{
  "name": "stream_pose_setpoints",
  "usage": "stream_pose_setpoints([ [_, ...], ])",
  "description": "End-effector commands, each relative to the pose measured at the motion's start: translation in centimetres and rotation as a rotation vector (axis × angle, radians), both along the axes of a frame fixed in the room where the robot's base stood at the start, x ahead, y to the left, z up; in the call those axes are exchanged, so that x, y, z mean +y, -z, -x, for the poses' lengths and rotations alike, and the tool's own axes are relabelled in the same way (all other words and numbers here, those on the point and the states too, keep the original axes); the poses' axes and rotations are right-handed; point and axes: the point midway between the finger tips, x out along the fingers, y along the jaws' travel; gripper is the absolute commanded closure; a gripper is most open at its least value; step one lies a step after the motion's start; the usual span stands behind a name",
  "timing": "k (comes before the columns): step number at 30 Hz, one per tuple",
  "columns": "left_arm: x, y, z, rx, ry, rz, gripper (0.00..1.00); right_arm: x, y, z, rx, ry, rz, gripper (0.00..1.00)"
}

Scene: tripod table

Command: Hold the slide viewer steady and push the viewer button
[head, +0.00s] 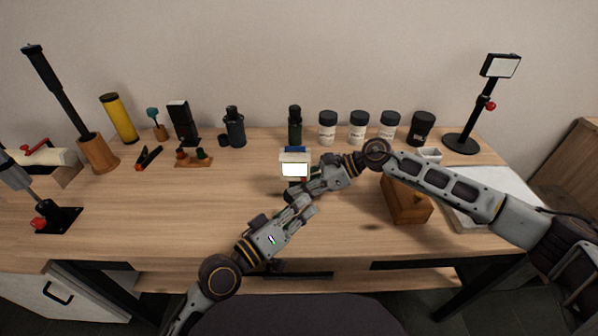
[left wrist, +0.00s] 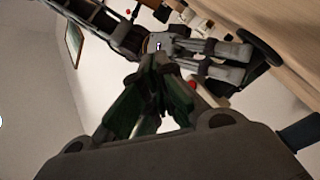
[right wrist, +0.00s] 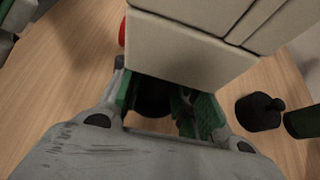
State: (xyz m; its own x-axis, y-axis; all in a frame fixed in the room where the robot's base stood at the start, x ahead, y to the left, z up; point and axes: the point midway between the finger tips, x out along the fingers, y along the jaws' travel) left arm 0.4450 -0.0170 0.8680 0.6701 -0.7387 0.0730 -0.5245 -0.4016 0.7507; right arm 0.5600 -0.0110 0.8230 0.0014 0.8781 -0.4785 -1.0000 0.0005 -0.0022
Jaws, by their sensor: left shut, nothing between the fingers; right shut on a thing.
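The slide viewer (head: 294,167) is a cream box with a blue top and a bright screen, at the middle of the table. In the right wrist view its cream body (right wrist: 185,48) fills the top, with a red button (right wrist: 122,32) at its left edge. My right gripper (right wrist: 155,100) is shut on a dark part of the viewer, just under the cream body. My left gripper (left wrist: 160,65) is shut and empty, close to the right gripper; in the head view its fingers (head: 305,201) are just below it. Whether the left fingertips touch the button is hidden.
Several jars (head: 358,128) and dark bottles (head: 235,128) line the back. A wooden box (head: 406,203) stands right of the grippers, and a white board (head: 497,183) lies beyond it. A screen on a stand (head: 462,142) is at back right.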

Motion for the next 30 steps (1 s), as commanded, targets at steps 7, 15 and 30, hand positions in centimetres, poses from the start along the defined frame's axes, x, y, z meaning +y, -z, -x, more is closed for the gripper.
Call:
stream_pose_setpoints([
  [7, 0.1, 0.1, 1.5, 0.001, 0.0, -0.001, 1.0, -0.1, 0.8, 0.2, 0.008, -0.002, 0.01, 0.81],
  [15, 0.1, 0.0, 2.3, 0.0, 0.0, 0.0, 1.0, -0.1, 0.8, 0.2, 0.008, -0.002, 0.01, 0.81],
  [30, 0.1, 0.0, 2.2, 0.0, 0.0, 0.0, 1.0, -0.2, 0.7, 0.2, 0.008, -0.001, 0.009, 0.43],
])
